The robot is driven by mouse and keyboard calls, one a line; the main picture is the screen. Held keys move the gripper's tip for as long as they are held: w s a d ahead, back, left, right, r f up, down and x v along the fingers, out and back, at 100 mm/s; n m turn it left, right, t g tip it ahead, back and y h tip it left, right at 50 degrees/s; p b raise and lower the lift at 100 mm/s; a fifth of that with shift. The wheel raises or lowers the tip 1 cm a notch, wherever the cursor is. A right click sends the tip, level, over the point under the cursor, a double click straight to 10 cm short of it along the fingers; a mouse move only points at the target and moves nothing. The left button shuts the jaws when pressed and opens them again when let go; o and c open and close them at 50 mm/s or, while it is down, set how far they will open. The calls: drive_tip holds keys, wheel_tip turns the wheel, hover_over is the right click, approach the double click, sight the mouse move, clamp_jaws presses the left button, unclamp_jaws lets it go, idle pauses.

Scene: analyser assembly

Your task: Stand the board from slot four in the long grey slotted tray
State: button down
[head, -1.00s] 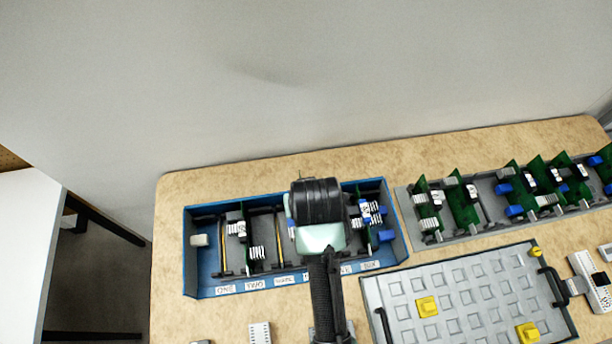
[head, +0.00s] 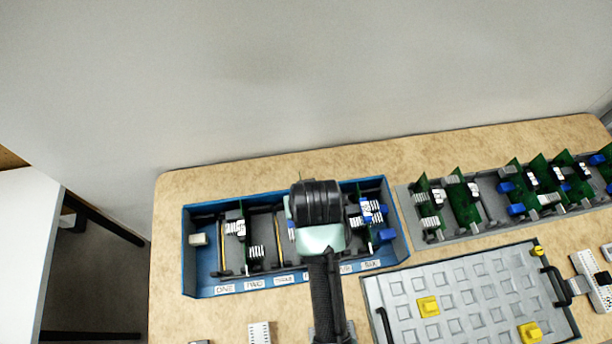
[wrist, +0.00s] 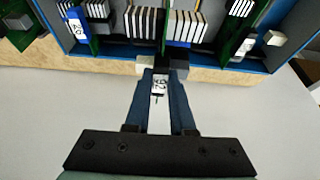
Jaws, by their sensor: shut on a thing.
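The blue box (head: 188,262) stands on the table with numbered slot labels; ONE, TWO and THREE show, and my arm covers the label of slot four. My gripper (wrist: 160,78) is over the middle of this box, shut on the edge of a green board (wrist: 166,28). A small white label shows between the fingers. White finned parts stand on both sides of that board, which still appears to be down in the box. In the head view my gripper and wrist hide it. The long grey slotted tray (head: 404,202) lies to the right, holding several upright green boards.
Other boards stand in the blue box on both sides, including one at the left (head: 243,240) and one at the right (head: 366,215). A grey panel (head: 455,320) with yellow blocks lies in front of the tray. Gaps show between some tray boards. A wall rises behind.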

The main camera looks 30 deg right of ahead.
drive_tip(key=shift+f+b, duration=2.85)
drive_tip(key=shift+f, duration=1.85)
idle(1.7)
drive_tip(key=c, duration=0.7)
unclamp_jaws()
drive_tip(key=shift+o, duration=0.6)
drive_tip(key=shift+r+p, duration=0.15)
drive_tip(key=shift+p, duration=0.3)
